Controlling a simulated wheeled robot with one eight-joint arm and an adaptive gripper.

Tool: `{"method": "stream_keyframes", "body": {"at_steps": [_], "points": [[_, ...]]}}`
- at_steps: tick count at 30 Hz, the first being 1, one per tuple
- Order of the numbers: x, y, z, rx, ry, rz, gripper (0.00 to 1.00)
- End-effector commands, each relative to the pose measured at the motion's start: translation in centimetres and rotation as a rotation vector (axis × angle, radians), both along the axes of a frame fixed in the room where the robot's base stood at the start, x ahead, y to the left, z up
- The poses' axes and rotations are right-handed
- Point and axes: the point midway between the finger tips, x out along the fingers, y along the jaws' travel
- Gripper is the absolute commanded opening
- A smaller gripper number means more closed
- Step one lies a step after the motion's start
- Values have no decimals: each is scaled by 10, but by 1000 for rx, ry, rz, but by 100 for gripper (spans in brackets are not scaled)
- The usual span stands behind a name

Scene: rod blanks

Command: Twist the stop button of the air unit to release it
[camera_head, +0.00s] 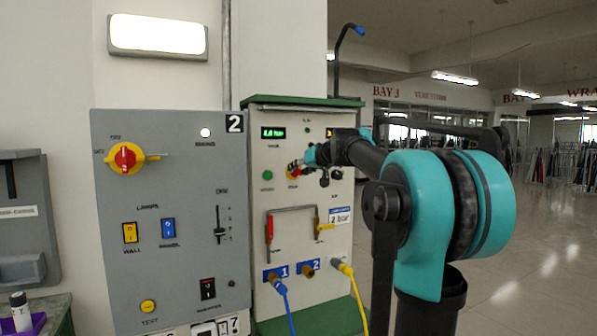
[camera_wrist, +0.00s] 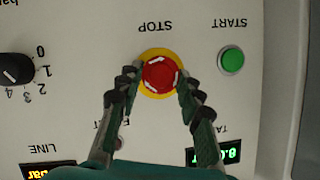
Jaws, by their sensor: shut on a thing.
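The stop button (camera_wrist: 160,75) is a red mushroom head with white arrows on a yellow ring, under the upside-down STOP label in the wrist view. My gripper (camera_wrist: 160,80) has one finger on each side of the red head and is shut on it. In the head view the air unit (camera_head: 258,190) is a pale panel with a green top, and my gripper (camera_head: 300,164) reaches its upper middle from the right. The button is mostly hidden there by my gripper.
The green start button (camera_wrist: 231,60) and a black knob (camera_wrist: 15,70) flank the stop button. Below it on the unit are a pipe loop with red and yellow handles and blue and yellow hoses (camera_head: 286,305). A grey switch panel (camera_head: 180,260) stands to the left.

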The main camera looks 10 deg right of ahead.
Motion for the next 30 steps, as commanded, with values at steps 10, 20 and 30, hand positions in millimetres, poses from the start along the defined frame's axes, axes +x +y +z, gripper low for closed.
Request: {"method": "stream_keyframes", "body": {"at_steps": [10, 20, 30], "points": [[1, -4, -1, 236, 75, -3, 7], [2, -5, -2, 466, 149, -2, 7], [3, -5, -3, 587, 189, -1, 7]]}}
